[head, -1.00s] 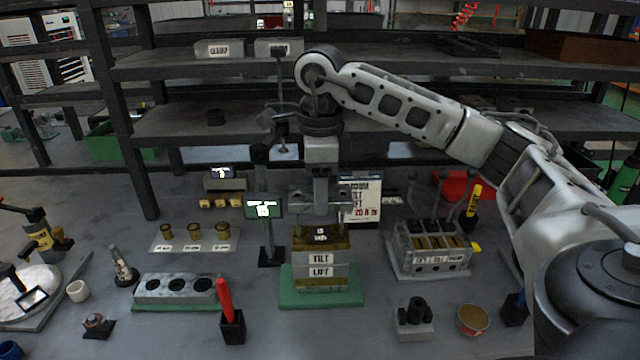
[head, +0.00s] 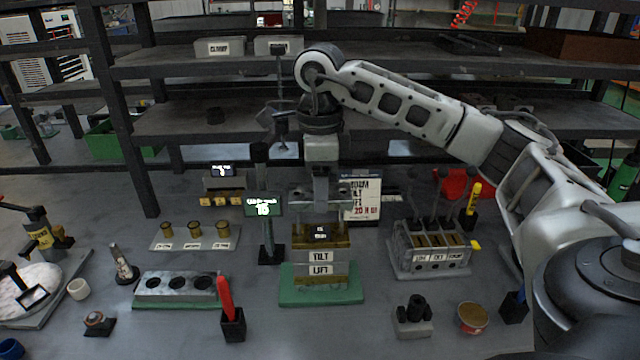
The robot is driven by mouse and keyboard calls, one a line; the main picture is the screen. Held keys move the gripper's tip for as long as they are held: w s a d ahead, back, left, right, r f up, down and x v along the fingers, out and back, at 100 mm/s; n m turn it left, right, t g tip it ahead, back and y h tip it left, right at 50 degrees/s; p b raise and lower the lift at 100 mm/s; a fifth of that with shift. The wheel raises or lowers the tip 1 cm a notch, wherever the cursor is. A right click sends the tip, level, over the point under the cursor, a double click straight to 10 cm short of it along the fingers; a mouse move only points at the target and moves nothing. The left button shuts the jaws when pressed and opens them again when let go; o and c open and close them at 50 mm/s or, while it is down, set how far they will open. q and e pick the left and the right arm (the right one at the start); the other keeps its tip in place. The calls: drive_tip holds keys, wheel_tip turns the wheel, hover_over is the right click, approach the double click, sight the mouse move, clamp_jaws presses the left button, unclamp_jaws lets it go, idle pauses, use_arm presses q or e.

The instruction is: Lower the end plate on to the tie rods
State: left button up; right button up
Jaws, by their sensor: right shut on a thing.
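A stack of valve blocks labelled TILT and LIFT (head: 320,269) stands on a green base (head: 293,292) at the middle of the bench. A brassy block with a dark label (head: 320,235) tops the stack. My right gripper (head: 320,200) points straight down over the stack, shut on a grey metal plate, the end plate (head: 340,194). The plate looks level and sits just above the brassy block. The tie rods are hard to make out, and I cannot tell whether the plate is around them. My left gripper is not in view.
A small display on a post (head: 263,206) stands close left of the stack. A lettered sign (head: 364,200) is behind it. A grey block with three holes (head: 176,286) lies left, a labelled tray (head: 432,250) right. Shelves (head: 400,118) rise behind. The front bench is clear in places.

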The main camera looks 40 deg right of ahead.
idle(0.6)
drive_tip(key=shift+f, duration=0.1)
idle(0.3)
drive_tip(key=b, duration=0.3)
hover_over(320, 233)
drive_tip(key=shift+f, duration=2.05)
drive_tip(key=shift+f+b, duration=1.2)
drive_tip(key=shift+f, duration=0.4)
drive_tip(key=o, duration=1.3)
drive_tip(key=shift+c, duration=0.2)
